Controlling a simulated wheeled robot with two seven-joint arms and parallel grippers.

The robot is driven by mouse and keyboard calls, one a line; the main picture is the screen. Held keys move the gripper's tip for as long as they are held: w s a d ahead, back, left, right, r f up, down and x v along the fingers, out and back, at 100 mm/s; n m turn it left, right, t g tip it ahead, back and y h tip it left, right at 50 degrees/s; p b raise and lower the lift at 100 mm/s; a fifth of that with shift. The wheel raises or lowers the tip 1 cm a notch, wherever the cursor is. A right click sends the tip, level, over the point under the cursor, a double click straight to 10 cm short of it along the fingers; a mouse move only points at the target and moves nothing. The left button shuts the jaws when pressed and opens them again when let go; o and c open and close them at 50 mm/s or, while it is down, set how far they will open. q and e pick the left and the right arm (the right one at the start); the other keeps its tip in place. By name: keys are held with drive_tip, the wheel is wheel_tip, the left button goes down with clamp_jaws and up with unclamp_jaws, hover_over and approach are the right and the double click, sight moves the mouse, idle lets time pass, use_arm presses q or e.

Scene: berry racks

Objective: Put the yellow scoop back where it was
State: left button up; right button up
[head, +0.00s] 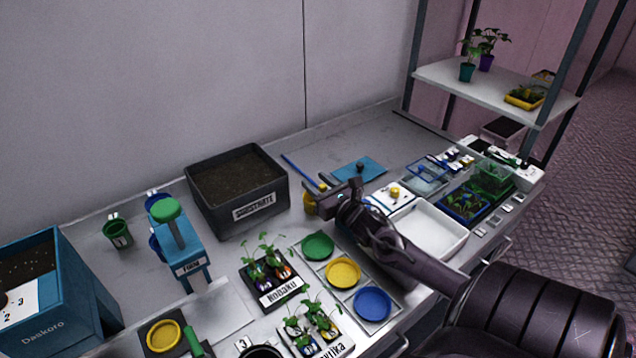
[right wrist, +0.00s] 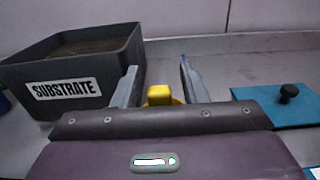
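The yellow scoop (head: 309,203) stands on the bench to the right of the substrate box, partly hidden by my right gripper (head: 324,193). In the right wrist view a yellow block-like part of it (right wrist: 160,95) shows between the two fingers, low down near the gripper body. The fingers of the right gripper (right wrist: 158,70) are spread, with a visible gap on each side of the yellow part. The lower part of the scoop is hidden behind the gripper body. My left gripper is in neither view.
The dark substrate box (head: 285,190) stands left of the scoop. A blue mat (head: 375,167) with a black knob lies to the right. Green, yellow and blue saucers (head: 343,272) and a white tray (head: 457,241) lie nearer. The bench behind the scoop is mostly clear.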

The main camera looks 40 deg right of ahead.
drive_tip(key=shift+r, duration=0.15)
drive_tip(key=s+a+b, duration=0.1)
drive_tip(key=s, duration=1.1)
drive_tip(key=shift+a, duration=0.15)
